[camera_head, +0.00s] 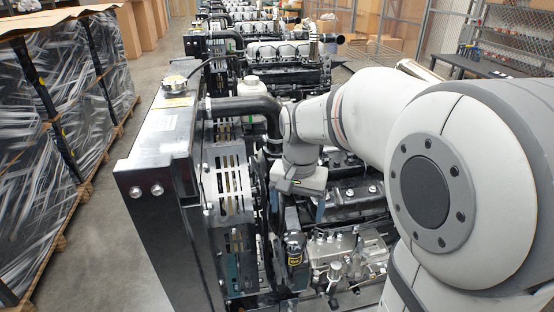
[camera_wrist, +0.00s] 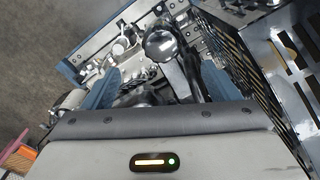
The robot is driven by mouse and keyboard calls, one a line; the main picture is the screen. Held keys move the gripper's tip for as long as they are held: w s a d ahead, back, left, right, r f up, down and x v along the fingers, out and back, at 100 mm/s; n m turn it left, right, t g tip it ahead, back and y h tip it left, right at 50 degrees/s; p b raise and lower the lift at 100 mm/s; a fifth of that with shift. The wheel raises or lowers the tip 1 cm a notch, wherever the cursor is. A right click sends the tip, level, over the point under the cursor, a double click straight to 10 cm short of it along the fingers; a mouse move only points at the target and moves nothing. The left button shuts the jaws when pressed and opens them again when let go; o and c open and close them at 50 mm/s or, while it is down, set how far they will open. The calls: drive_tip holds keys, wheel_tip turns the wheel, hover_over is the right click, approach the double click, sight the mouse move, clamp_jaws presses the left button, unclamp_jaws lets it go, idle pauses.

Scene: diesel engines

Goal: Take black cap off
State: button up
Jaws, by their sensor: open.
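My gripper (camera_wrist: 160,78) is open and empty, with its two blue fingers spread apart above the engine. In the head view, my gripper (camera_head: 308,200) points down over the near engine (camera_head: 345,205), partly hidden by my wrist. I cannot tell for certain that this is the task's black cap.
A white tank (camera_head: 251,87) and a thick black hose (camera_head: 243,106) stand behind the radiator. A slotted metal guard (camera_head: 228,182) and a black canister with a yellow label (camera_head: 293,250) are close to my gripper. Wrapped pallets (camera_head: 50,150) line the left, beyond clear floor.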

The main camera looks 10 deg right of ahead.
sight(294, 236)
drive_tip(key=f+b, duration=0.2)
drive_tip(key=f, duration=0.1)
drive_tip(key=f+b, duration=0.3)
drive_tip(key=f, duration=0.1)
drive_tip(key=f+b, duration=0.3)
drive_tip(key=shift+w+f, duration=0.15)
drive_tip(key=shift+w, duration=0.2)
drive_tip(key=shift+c, duration=0.4)
drive_tip(key=c, duration=1.3)
